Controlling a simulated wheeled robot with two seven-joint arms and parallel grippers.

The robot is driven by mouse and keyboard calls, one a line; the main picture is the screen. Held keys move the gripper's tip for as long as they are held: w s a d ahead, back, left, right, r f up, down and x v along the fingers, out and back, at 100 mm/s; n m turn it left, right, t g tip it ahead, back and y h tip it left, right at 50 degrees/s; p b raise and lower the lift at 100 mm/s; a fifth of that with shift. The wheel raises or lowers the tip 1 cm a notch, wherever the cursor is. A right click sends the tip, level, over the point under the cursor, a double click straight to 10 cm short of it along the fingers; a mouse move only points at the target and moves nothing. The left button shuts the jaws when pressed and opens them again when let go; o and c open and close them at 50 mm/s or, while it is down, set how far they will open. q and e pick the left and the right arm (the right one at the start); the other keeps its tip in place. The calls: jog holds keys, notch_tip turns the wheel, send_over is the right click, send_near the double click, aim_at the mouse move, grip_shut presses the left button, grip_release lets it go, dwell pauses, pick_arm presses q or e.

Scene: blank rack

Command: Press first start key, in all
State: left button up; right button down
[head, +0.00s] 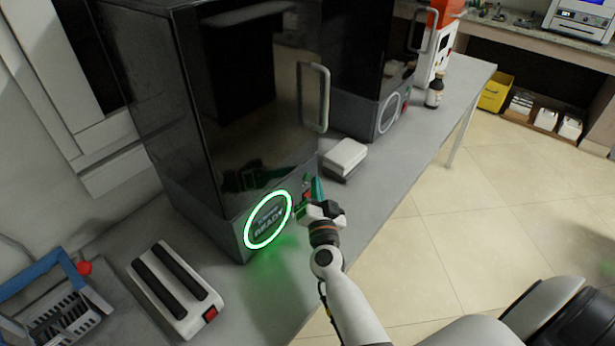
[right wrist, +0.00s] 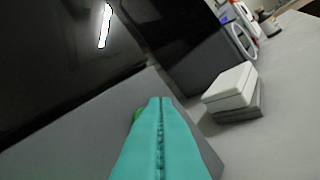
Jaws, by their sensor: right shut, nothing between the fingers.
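The first machine (head: 220,110) is a tall black cabinet with a glossy door and a grey base. A glowing green ring (head: 247,238) on its front panel surrounds a display reading READY. Right of the ring, a small red key (head: 307,194) shows close to my right gripper (head: 317,188). My right gripper's teal fingers are shut and empty, right at the panel. In the right wrist view the fingers (right wrist: 160,105) point at the grey panel, and a green key (right wrist: 136,116) shows partly behind them. I cannot tell whether they touch it. My left gripper is not in view.
A second black machine (head: 358,60) with a pale ring stands farther along the bench. A white box (head: 345,154) lies between them. A brown bottle (head: 434,93) and an orange-white device stand beyond. A white two-bar device (head: 175,290) and a blue-handled rack (head: 55,305) are front left.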

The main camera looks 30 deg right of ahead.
jog(key=shift+w+a, duration=0.15)
jog(key=shift+w, duration=0.15)
jog(key=shift+w+a, duration=0.15)
jog(key=shift+w, duration=0.25)
dwell(0.6)
jog(key=shift+s, duration=0.2)
jog(key=shift+s+d+p, duration=0.3)
jog(key=shift+s+p, duration=0.15)
jog(key=shift+s, duration=0.15)
jog(key=s, duration=0.1)
jog(key=s+d, duration=0.1)
jog(key=s, duration=0.1)
jog(key=s+d+p, duration=0.1)
jog(key=shift+s, duration=0.3)
dwell(0.9)
